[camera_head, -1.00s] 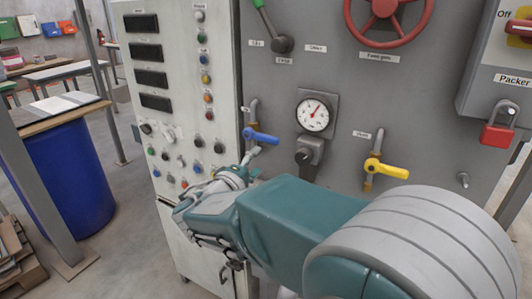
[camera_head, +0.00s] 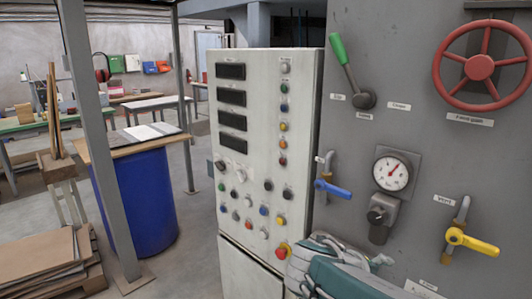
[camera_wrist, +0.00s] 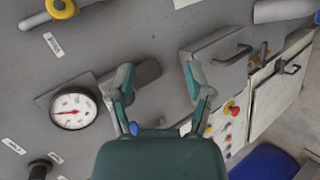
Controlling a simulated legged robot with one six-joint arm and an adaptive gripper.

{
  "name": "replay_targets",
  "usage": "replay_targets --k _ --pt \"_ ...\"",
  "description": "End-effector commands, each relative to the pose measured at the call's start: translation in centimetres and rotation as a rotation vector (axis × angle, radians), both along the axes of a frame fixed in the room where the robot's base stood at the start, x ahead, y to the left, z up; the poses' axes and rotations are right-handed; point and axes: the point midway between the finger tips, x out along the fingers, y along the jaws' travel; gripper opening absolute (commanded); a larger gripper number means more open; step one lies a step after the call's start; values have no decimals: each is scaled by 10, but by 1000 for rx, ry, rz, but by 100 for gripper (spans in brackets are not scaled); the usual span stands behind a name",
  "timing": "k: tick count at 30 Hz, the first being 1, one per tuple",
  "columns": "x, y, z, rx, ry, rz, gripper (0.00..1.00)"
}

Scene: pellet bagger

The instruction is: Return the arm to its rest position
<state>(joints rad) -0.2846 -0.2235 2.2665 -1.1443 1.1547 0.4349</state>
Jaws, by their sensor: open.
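My arm, teal and grey, shows at the bottom of the head view, with my gripper (camera_head: 335,250) low in front of the grey machine, beside the control cabinet's right edge. Its fingertips are hard to make out there. In the wrist view my gripper (camera_wrist: 158,75) has its two fingers spread, with nothing between them. The machine's grey front lies behind the fingers. Most of my arm is below the head view's edge.
The control cabinet (camera_head: 262,150) stands left of the machine front, which carries a gauge (camera_head: 392,174), a blue-handled valve (camera_head: 332,188), a yellow-handled valve (camera_head: 472,241), a green lever (camera_head: 345,65) and a red wheel (camera_head: 480,65). A blue drum (camera_head: 140,205) stands left; floor shows between.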

Motion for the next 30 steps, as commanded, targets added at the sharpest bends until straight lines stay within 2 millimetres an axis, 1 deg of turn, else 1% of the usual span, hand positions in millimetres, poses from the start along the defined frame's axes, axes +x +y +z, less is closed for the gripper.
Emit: replay_targets --k 1,4,7,12,15,18,21,24,30 --pt "-15 -5 -4 70 9 -29 66" --pt "-42 -5 -16 216 31 -69 66" --pt "-65 -1 -26 363 36 -98 66" --pt "-97 16 -37 614 10 -124 66" --pt "-112 29 -40 758 -25 -126 66" --pt "-122 43 -40 884 -69 -121 66" --pt "-128 53 -38 973 -107 -113 66" --pt "-130 59 -37 1021 -129 -108 66" --pt "-130 61 -37 1035 -133 -105 66"
